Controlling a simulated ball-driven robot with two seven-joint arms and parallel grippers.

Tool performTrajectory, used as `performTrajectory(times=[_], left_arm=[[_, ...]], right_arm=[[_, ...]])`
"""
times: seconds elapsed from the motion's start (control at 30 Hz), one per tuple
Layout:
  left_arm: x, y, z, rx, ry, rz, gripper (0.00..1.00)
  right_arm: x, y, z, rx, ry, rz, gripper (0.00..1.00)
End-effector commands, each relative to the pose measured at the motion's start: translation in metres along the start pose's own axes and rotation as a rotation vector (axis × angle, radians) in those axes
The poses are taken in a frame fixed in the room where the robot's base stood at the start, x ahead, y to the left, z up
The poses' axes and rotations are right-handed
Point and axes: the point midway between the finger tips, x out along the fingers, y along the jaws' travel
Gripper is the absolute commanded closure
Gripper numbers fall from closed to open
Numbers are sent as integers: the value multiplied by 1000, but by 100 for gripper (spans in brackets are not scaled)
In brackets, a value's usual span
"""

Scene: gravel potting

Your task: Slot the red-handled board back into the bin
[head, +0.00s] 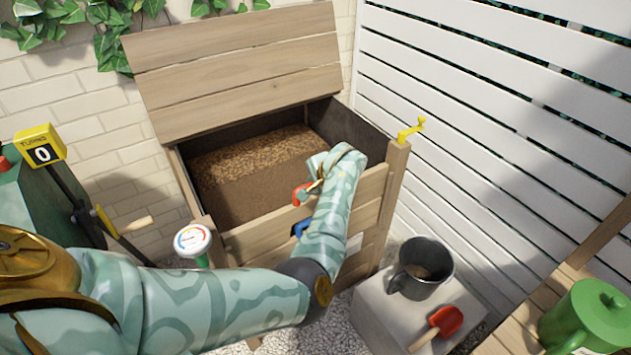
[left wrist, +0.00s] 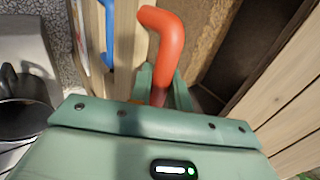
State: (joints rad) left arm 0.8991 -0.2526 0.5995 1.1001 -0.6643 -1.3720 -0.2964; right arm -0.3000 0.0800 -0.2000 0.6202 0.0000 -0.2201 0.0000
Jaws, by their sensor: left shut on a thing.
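The wooden bin (head: 372,215) stands open with its lid tipped back, and brown material fills it partway. My left gripper (head: 308,188) is at the top of the bin's front wall, shut on the red handle (head: 299,194). In the left wrist view, the red handle (left wrist: 163,38) rises from between the fingers (left wrist: 163,90). My arm hides much of the front wall, and I cannot tell how the red-handled board sits against its slot. A blue handle (head: 300,228) is lower on the front, and it also shows in the left wrist view (left wrist: 108,30). My right gripper is not in view.
A dial thermometer (head: 193,240) stands left of the bin. A yellow crank (head: 410,130) tops the right front post. A dark bucket (head: 422,268) and a red scoop (head: 445,321) rest on a pale block. A green watering can (head: 590,318) is at lower right.

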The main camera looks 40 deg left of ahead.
Motion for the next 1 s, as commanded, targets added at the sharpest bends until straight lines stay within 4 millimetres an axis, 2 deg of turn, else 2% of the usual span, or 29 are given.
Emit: performTrajectory(times=[0.37, 0.4, 0.47, 0.67, 0.73, 0.77, 1.0], left_arm=[[4, 2, -1, -2, 2, -4, 100], [4, 2, -1, -2, 2, -4, 73], [5, 3, 0, -1, 2, -3, 56], [5, 4, 0, -1, 1, -2, 56], [6, 6, 0, 1, -1, 2, 39], [6, 6, 0, 1, -1, 2, 34], [6, 5, 0, 0, 0, 1, 34]], right_arm=[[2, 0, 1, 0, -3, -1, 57], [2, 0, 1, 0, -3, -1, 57], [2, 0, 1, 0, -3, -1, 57], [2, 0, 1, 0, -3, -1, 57], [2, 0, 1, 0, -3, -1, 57], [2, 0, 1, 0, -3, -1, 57], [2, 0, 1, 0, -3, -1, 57]])
